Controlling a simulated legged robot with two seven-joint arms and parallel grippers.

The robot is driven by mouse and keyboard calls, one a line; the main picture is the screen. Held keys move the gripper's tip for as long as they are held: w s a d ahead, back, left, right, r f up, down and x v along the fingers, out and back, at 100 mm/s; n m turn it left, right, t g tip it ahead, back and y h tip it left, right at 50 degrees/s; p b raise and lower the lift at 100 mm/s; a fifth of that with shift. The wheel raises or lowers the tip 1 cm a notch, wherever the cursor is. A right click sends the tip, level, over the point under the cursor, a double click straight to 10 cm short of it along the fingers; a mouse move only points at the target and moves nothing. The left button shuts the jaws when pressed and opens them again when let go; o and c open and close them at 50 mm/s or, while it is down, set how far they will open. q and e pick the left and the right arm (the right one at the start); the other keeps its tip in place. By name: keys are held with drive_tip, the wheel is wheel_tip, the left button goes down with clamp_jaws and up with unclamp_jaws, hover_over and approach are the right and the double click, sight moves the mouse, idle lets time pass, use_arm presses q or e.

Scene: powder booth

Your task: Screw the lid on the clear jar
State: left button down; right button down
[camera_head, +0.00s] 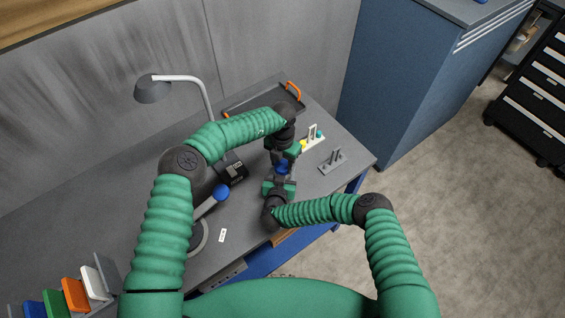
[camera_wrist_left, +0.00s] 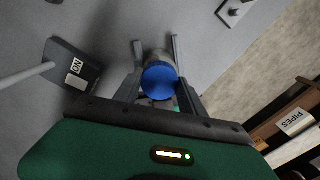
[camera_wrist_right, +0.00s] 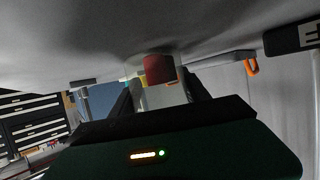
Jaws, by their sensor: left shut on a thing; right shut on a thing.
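The blue lid (camera_wrist_left: 160,81) shows as a round disc between my left gripper's fingers in the left wrist view, with a greyish body behind it. In the head view the lid (camera_head: 283,168) sits between my two grippers. My left gripper (camera_head: 283,158) is shut on the lid from the far side. My right gripper (camera_head: 279,182) is shut on the clear jar from the near side; arms and fingers hide most of the jar. The right wrist view shows a red cylinder (camera_wrist_right: 159,69), seemingly the jar's contents, between its fingers. Whether the lid is fully seated cannot be told.
A grey desk lamp (camera_head: 154,90) and a stand with a blue knob (camera_head: 221,192) are left of the grippers. A tray with orange handles (camera_head: 238,105), a small rack (camera_head: 314,138) and a grey fixture (camera_head: 333,161) stand around. Coloured binders (camera_head: 75,294) are front left.

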use_arm(q)
drive_tip(key=m, duration=0.2)
drive_tip(key=shift+m, duration=0.3)
drive_tip(key=c, duration=0.7)
unclamp_jaws()
drive_tip(key=shift+r, duration=0.1)
wheel_tip(320, 180, up, 4)
drive_tip(key=shift+r, duration=0.2)
drive_tip(key=shift+c, duration=0.2)
